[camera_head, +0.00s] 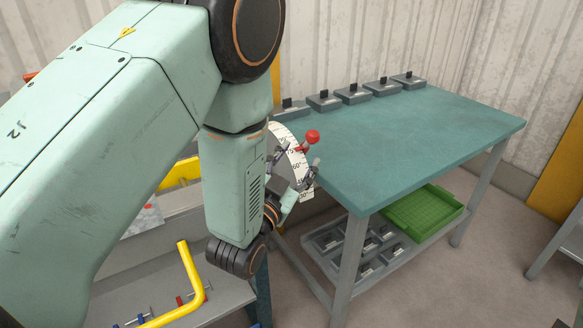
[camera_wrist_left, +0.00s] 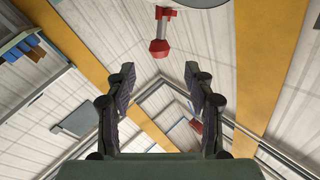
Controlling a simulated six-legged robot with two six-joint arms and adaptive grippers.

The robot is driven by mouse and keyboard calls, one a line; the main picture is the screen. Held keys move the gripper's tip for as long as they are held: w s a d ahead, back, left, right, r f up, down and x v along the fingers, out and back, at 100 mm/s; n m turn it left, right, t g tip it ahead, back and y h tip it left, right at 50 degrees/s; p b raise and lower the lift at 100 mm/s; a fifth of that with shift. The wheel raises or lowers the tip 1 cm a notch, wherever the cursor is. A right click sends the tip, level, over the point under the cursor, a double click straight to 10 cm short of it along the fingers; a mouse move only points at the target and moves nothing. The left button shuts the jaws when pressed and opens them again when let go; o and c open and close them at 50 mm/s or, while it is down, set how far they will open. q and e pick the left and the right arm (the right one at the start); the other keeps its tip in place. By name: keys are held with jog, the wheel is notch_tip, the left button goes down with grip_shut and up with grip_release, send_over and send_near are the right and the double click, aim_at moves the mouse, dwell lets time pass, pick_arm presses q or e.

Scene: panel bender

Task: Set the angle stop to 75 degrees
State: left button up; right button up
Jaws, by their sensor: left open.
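The angle stop's pale scale plate (camera_head: 281,135) stands at the left end of the teal bench, partly hidden by my left arm. Degree marks such as 60 and 30 show along its edge. A red knob (camera_head: 312,137) sticks out at the right of the scale; in the left wrist view a red knob (camera_wrist_left: 159,48) hangs at the top, beyond the fingertips and between their lines. The setting cannot be read surely. My left gripper (camera_head: 311,176) is just below the knob, open and empty; its two spread fingers show in the left wrist view (camera_wrist_left: 160,85). My right gripper is out of view.
The teal bench (camera_head: 430,130) carries several grey blocks (camera_head: 353,94) along its back edge; its front is clear. A green crate (camera_head: 424,212) and grey trays sit on its lower shelf. A yellow bent bar (camera_head: 190,275) stands at the lower left near my wrist.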

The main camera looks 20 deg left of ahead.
pick_arm(q)
jog(key=s, duration=0.2)
jog(key=shift+s+a+f, duration=0.15)
jog(key=shift+s+f, duration=0.05)
jog(key=shift+s, duration=0.15)
jog(key=shift+c, duration=0.4)
